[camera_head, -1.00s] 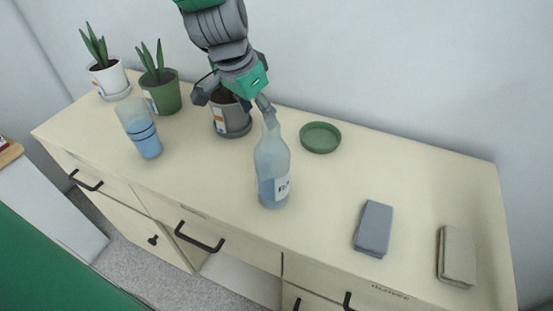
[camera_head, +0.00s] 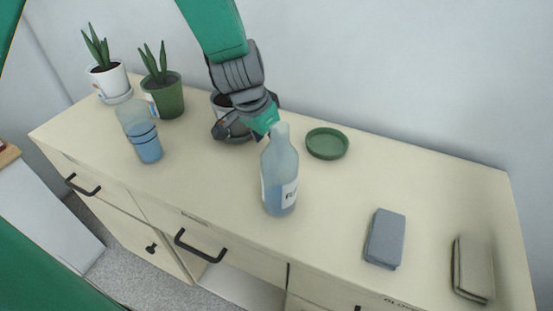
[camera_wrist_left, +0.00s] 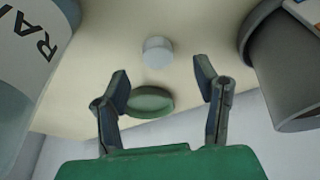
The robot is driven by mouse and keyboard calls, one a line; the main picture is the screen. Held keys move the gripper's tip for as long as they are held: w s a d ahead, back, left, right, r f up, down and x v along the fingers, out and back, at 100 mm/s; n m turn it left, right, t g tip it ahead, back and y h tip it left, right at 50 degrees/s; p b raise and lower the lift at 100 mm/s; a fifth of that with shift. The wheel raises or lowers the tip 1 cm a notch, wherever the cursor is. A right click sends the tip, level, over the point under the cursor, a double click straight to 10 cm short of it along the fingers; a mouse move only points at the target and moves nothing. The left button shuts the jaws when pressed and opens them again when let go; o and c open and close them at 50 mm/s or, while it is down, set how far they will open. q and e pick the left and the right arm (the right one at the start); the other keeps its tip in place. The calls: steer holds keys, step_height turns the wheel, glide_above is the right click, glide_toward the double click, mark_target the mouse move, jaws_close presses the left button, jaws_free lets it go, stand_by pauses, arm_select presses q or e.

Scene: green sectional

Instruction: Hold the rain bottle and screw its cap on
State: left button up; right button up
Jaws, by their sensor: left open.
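The rain bottle (camera_head: 280,182) stands upright on the pale cabinet top. It is translucent blue with a white label, and its neck (camera_head: 281,133) shows no cap. Its label also shows at the left of the left wrist view (camera_wrist_left: 35,35). My left gripper (camera_head: 246,128) is just behind and left of the bottle's neck, open, with nothing between its fingers. In the left wrist view a small round whitish cap (camera_wrist_left: 157,52) lies on the surface beyond the open fingers (camera_wrist_left: 163,72). The cap is hidden in the head view. My right gripper is not in view.
A grey pot (camera_head: 222,104) stands close behind my left gripper, and it also shows in the left wrist view (camera_wrist_left: 285,60). A green dish (camera_head: 327,144) lies right of it. A blue cup (camera_head: 147,148), two other potted plants (camera_head: 168,98) and two folded cloths (camera_head: 385,238) stand apart.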

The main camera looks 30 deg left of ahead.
arm_select(q)
steer(key=shift+a+f, duration=0.1)
steer(key=shift+f, duration=0.1)
steer(key=shift+d+r, duration=0.1)
steer(key=shift+d, duration=0.35)
steer(key=shift+w+d, duration=0.1)
steer(key=shift+d, duration=0.15)
steer(key=x, duration=0.3)
steer(key=b+x, duration=0.1)
steer(key=x, duration=0.1)
steer(key=shift+w+a, duration=0.1)
steer(key=shift+a, duration=0.6)
steer(key=shift+d, duration=0.6)
steer(key=c, duration=0.8)
steer(key=shift+o, duration=0.2)
steer(key=shift+a, duration=0.1)
